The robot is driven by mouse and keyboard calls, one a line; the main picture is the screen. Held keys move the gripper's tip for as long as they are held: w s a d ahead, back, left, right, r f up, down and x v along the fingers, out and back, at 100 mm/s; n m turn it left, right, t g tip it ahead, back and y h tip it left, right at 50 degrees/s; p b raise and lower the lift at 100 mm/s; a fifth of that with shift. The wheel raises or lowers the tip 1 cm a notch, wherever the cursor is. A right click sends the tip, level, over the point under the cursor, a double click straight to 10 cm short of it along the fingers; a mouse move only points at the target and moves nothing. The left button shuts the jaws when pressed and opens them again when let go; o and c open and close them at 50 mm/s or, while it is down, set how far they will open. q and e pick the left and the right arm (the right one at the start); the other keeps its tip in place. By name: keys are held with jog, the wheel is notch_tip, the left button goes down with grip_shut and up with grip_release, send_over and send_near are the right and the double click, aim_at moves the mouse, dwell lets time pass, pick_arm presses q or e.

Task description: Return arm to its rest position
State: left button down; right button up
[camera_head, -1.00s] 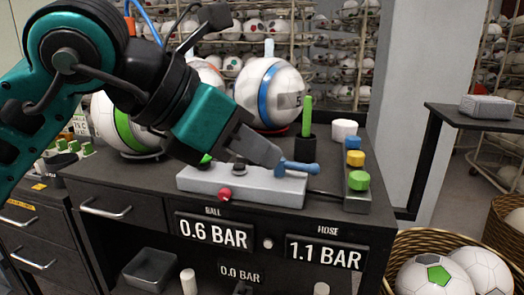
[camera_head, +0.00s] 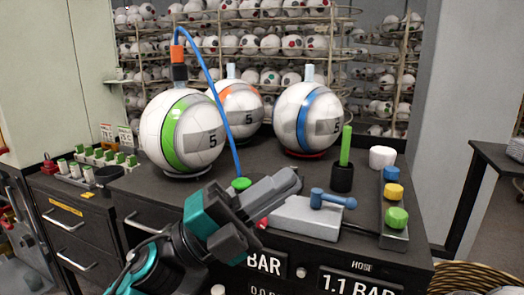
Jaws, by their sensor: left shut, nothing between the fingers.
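My left arm rises from the bottom of the head view, and its left gripper (camera_head: 292,180) is shut and empty. Its fingertips point right in front of the grey control box (camera_head: 305,217), overlapping its left part. They are apart from the blue lever (camera_head: 332,198) on top of the box. A red knob is mostly hidden by the gripper. My right gripper is not in view.
Balls with green (camera_head: 182,132), orange (camera_head: 240,108) and blue (camera_head: 307,118) bands stand on the dark bench. A blue hose (camera_head: 213,82) hangs from a fitting above the green-banded ball. A green stick (camera_head: 346,145) stands in a black holder right. A block with coloured buttons (camera_head: 396,217) lies at right.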

pick_arm(q)
jog(key=w+a+f+n+t+y+p, duration=0.1)
jog(key=a+f+n+t+y, duration=0.4)
jog(key=f+n, duration=0.35)
jog(key=w+a+f+n+t+y, duration=0.2)
jog(key=a+f+n+t+y, duration=0.2)
jog(key=f+n+y, duration=0.4)
jog(key=w+a+f+n+t+y+p, duration=0.1)
jog(key=a+f+n+t+y, duration=0.4)
jog(key=n, duration=0.4)
jog(key=s+a+f+n+g+y, duration=0.2)
jog(key=s+f+n+g, duration=0.1)
jog(key=s+f, duration=0.4)
jog(key=s+a+f+n+g+y+p, duration=0.1)
jog(key=s+a+f+n+g+y, duration=0.1)
jog(key=s+f, duration=0.5)
notch_tip(320, 180, down, 6)
jog(key=a+n+g, duration=0.1)
jog(key=g, duration=0.1)
jog(key=shift+a+g, duration=0.25)
jog(key=shift+g, duration=0.15)
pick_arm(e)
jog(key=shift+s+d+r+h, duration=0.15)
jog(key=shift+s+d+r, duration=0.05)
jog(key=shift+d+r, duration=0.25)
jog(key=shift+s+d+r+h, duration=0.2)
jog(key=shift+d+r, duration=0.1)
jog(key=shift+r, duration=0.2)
